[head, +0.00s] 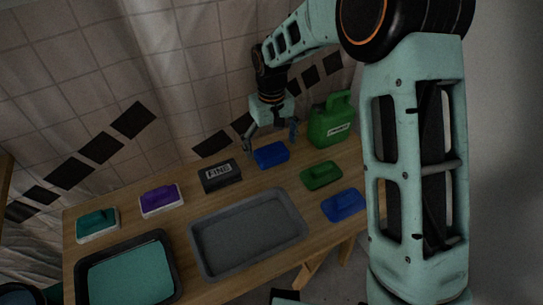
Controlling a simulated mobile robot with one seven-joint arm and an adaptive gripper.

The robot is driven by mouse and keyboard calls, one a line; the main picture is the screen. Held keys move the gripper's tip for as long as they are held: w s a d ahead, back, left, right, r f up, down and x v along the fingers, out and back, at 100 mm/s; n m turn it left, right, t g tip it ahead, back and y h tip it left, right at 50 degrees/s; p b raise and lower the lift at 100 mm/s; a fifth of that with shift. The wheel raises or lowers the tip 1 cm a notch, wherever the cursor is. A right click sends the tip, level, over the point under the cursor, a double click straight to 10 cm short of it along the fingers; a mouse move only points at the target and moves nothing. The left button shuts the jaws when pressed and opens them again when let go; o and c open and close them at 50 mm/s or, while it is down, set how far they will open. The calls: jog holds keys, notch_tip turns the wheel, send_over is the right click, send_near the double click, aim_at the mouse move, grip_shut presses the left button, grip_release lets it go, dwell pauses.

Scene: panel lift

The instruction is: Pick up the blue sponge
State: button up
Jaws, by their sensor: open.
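The blue sponge (271,155) is a small blue block on the wooden table (180,225), near its back edge. My gripper (270,137) is open and points down over it. One finger hangs at the sponge's left and the other at its upper right. I cannot tell whether either finger touches the sponge. A second blue item (343,205), flatter and with a raised part on top, lies at the right front of the table.
Close to my gripper stand a green jug (331,120) at the right and a dark block marked FINE (220,175) at the left. A green item (321,175), a grey tray (205,268), purple (161,199) and teal (97,224) items and a teal-filled tray (172,283) share the table.

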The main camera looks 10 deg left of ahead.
notch_tip(320, 180, down, 3)
jog(key=shift+r, duration=0.15)
jog(key=shift+c, duration=0.4)
jog(key=c, duration=0.9)
jog(key=shift+c, duration=0.2)
jog(key=shift+r, duration=0.1)
